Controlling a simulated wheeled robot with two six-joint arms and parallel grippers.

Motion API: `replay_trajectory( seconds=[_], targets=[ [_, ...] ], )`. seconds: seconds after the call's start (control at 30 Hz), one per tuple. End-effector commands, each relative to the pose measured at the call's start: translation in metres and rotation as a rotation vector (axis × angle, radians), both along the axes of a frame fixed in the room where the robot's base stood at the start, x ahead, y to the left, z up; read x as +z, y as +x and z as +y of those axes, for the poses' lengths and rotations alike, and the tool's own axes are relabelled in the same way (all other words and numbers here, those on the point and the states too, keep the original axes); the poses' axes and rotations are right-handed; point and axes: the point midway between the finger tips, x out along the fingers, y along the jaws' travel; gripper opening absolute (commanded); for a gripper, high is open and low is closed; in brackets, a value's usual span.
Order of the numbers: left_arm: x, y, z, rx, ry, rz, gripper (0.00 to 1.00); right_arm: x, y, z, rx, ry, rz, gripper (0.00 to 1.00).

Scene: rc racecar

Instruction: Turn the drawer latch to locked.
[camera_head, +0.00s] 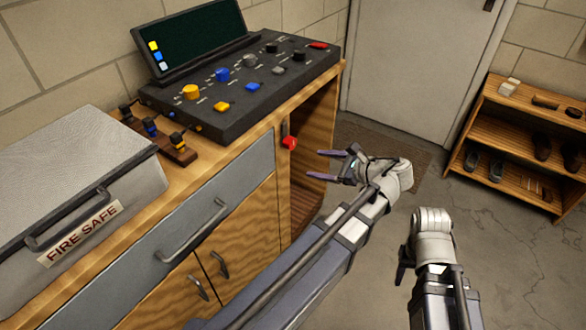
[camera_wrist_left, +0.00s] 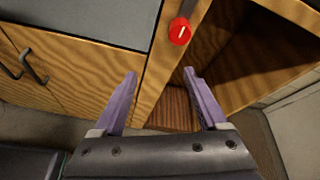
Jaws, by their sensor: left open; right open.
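The drawer latch is a red round knob (camera_head: 290,142) with a pale mark, on the wooden upright at the right of the grey drawer front (camera_head: 190,225). In the left wrist view the red knob (camera_wrist_left: 180,32) sits above and between the fingertips, apart from them. My left gripper (camera_head: 334,164) is open and empty, to the right of the knob and a little lower. Its purple fingers show in the left wrist view (camera_wrist_left: 160,80). My right gripper (camera_head: 402,268) is at lower right, far from the knob, with its fingers partly hidden.
A grey fire safe (camera_head: 80,170) and a black control panel (camera_head: 245,85) stand on the wooden cabinet top. An open compartment (camera_head: 313,150) lies right of the knob. A shoe shelf (camera_head: 520,130) stands at far right.

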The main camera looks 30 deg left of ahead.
Motion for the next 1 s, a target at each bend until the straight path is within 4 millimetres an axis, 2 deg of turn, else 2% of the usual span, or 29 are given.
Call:
replay_trajectory(
  seconds=[0.03,0.2,0.3,0.43,0.67,1.0],
  targets=[
    [-0.02,0.009,0.008,-0.015,0.076,0.052,0.75,-0.034,0.0,0.0,0.0,-0.001,0.0,0.5],
    [-0.014,0.023,0.024,-0.04,0.29,0.217,0.75,-0.07,0.0,-0.001,0.001,-0.002,-0.001,0.5],
    [-0.01,0.027,0.029,-0.04,0.369,0.284,0.75,-0.082,0.0,-0.001,0.001,-0.003,-0.001,0.5],
    [-0.005,0.029,0.031,-0.037,0.422,0.333,0.75,-0.088,0.0,-0.001,0.001,-0.004,-0.001,0.5],
    [0.0,0.029,0.035,-0.034,0.438,0.348,0.75,-0.087,0.0,-0.001,0.001,-0.004,-0.001,0.5],
    [-0.001,0.033,0.083,-0.033,0.435,0.346,0.75,-0.087,0.0,-0.001,0.001,-0.004,-0.001,0.5]
  ],
)
